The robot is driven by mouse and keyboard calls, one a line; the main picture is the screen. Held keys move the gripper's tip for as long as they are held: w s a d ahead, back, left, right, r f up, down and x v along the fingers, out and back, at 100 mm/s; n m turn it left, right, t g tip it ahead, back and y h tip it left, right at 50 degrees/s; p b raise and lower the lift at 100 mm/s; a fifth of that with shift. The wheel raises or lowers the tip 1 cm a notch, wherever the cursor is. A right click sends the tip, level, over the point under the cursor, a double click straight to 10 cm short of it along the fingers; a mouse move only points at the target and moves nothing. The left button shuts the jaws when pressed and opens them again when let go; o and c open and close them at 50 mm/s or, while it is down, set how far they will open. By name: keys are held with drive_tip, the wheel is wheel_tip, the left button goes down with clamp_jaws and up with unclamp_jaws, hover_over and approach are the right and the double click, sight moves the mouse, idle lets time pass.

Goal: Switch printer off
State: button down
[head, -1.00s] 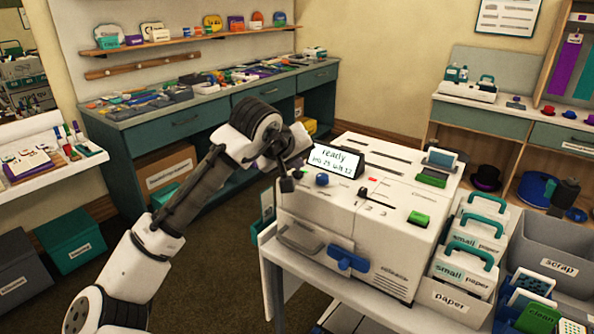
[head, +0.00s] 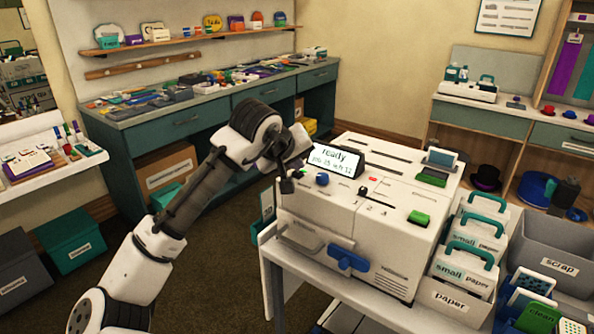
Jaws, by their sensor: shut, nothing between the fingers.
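The white printer (head: 400,212) stands on a light table. Its tilted display (head: 334,161) is lit and reads "ready" with a smaller line below. On its top are a blue round knob (head: 322,179), a small red control (head: 373,180), a small black lever (head: 363,191) near marks 1, 2, 3, and a green block-like control (head: 419,218). A blue handle (head: 347,258) is on its front. My gripper (head: 287,187) is shut and empty, pointing down at the printer's left front corner, left of the blue knob. Whether it touches the printer cannot be told.
Boxes of paper (head: 462,262) and a grey scrap bin (head: 548,252) crowd the printer's right side. A cluttered teal counter (head: 190,118) lies behind my arm. Floor shows open at left.

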drive_tip(key=shift+f, duration=0.3)
drive_tip(key=shift+r+p, duration=0.35)
drive_tip(key=shift+p, duration=0.05)
drive_tip(key=shift+r, duration=0.1)
wheel_tip(320, 180, up, 6)
drive_tip(key=p, duration=0.5)
idle(0.4)
